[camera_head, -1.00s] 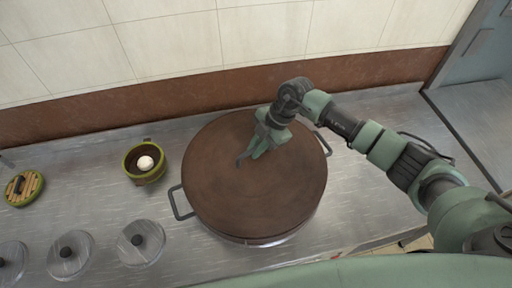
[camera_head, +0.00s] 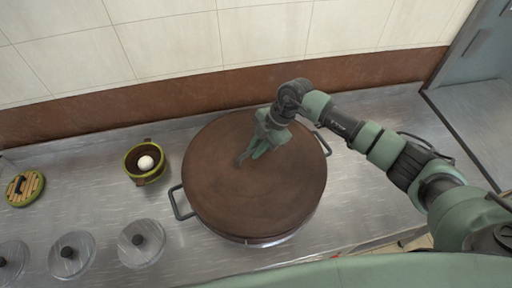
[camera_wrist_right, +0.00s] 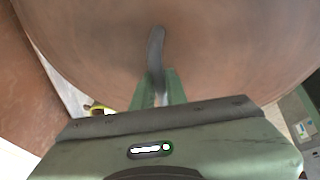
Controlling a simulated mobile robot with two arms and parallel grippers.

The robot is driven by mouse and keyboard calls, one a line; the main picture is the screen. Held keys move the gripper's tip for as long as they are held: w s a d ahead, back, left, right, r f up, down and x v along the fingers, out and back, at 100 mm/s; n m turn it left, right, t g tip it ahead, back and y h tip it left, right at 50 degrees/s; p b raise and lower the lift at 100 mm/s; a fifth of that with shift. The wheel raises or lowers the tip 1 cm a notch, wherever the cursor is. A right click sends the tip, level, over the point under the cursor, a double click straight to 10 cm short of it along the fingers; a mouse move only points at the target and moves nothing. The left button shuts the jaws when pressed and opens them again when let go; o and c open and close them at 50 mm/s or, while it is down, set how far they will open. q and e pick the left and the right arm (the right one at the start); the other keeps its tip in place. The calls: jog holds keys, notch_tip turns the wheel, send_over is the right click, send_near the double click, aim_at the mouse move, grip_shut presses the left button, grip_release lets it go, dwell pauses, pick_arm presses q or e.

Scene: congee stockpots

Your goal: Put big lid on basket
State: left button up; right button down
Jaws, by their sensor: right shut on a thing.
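The big lid (camera_head: 260,200) is a wide brown wooden disc lying over a round metal pot with side handles (camera_head: 180,203). My right gripper (camera_head: 247,156) is over the lid's upper middle part. In the right wrist view my right gripper (camera_wrist_right: 160,97) is shut on the lid's dark handle (camera_wrist_right: 156,48), with the brown lid (camera_wrist_right: 230,40) filling the view beyond. The basket (camera_head: 145,163) is a small green-rimmed round container holding a white ball, left of the pot. My left gripper is not in view.
A small slatted lid (camera_head: 24,188) with a green rim lies at the far left. Several round metal lids with black knobs (camera_head: 141,243) are at the front left. A tiled wall (camera_head: 240,35) stands behind the counter.

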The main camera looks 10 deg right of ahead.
jog(key=shift+f+b, duration=0.5)
jog(key=shift+f, duration=0.25)
dwell(0.3)
jog(key=shift+r+p, duration=0.3)
jog(key=shift+r+p, duration=0.35)
jog(key=shift+r, duration=0.2)
jog(key=shift+p, duration=0.4)
dwell(0.4)
jog(key=shift+f+b, duration=0.55)
jog(key=shift+f, duration=0.3)
dwell(0.5)
